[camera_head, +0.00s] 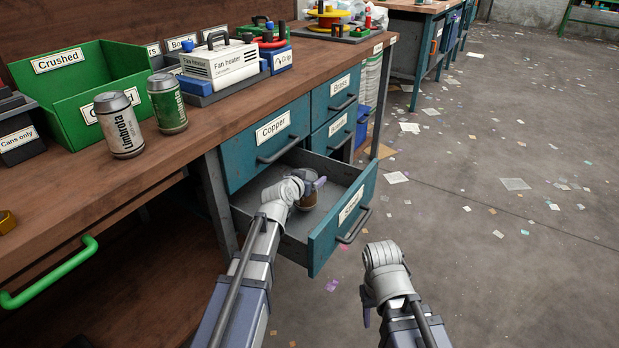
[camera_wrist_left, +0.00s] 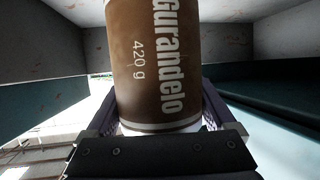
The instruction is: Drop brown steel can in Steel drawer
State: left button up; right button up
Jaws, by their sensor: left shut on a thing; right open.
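The brown can (camera_wrist_left: 155,70), printed "Gurandelo 420 g", fills the middle of the left wrist view between the fingers of my left gripper (camera_wrist_left: 165,125). In the head view my left gripper (camera_head: 312,184) is shut on the can (camera_head: 307,200), over the inside of the open Steel drawer (camera_head: 330,235). The can is partly hidden by the gripper, and I cannot tell whether it touches the drawer floor. My right gripper (camera_head: 367,305) is open and empty, in front of the drawer at the lower right.
Closed Copper (camera_head: 265,140), Brass (camera_head: 337,92) and other labelled drawers sit above and beside the open one. A white can (camera_head: 120,125) and a green can (camera_head: 167,103) stand on the bench beside the green Crushed bin (camera_head: 65,90). Scraps litter the floor (camera_head: 480,200).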

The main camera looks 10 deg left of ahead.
pick_arm(q)
jog(key=w, duration=0.1)
jog(key=w+f+b, duration=0.1)
jog(key=w, duration=0.1)
jog(key=shift+w+a+f, duration=0.25)
jog(key=shift+a, duration=0.1)
jog(key=shift+r, duration=0.15)
jog(key=shift+f+b, duration=0.65)
jog(key=shift+b, duration=0.1)
jog(key=o, duration=1)
jog(key=shift+o, duration=0.2)
jog(key=shift+r, duration=0.15)
